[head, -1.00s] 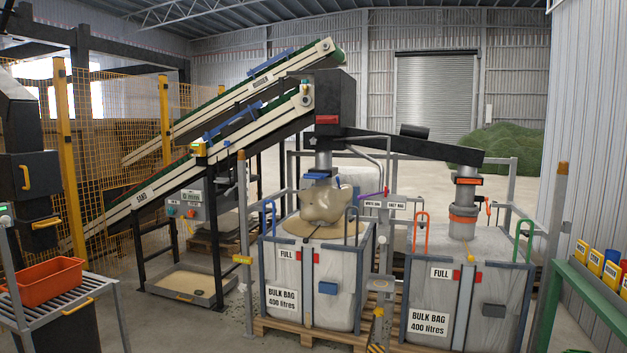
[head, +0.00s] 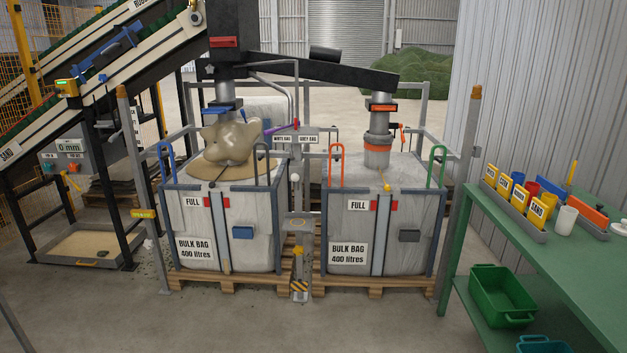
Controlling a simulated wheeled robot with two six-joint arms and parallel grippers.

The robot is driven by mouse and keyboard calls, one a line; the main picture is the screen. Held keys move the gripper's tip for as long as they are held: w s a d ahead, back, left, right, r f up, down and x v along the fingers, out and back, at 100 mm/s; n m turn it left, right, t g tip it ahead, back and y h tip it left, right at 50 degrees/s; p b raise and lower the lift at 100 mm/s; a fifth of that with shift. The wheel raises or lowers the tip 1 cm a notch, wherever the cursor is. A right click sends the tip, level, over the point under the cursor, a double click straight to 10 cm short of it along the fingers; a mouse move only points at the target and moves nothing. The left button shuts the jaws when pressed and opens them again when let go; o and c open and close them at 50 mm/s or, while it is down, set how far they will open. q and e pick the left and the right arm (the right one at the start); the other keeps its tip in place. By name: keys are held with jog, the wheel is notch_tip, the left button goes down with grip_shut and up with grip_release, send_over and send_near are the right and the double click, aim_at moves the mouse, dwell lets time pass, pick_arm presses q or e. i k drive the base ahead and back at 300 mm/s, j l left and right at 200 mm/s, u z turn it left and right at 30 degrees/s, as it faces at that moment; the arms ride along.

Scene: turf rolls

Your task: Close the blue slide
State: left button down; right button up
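The blue slide (head: 218,110) is a flat blue piece on the grey spout (head: 225,92) above the left bulk bag (head: 247,218). A small blue piece (head: 243,116) shows just right of it. How far the slide is in or out cannot be told at this size. A tan, bulging mass (head: 228,142) sits directly under the spout, on sand heaped at the bag's top. Neither of my grippers is in view.
The right bulk bag (head: 347,225) stands under a spout with an orange slide (head: 384,107). Both bags sit in grey frames on pallets (head: 375,283). A post (head: 299,245) stands between them. A green bench (head: 545,246) is at right. The floor in front is clear.

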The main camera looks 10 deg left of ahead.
aim_at(210, 110)
jog(key=i+u, duration=0.25)
jog(key=i, duration=1.75)
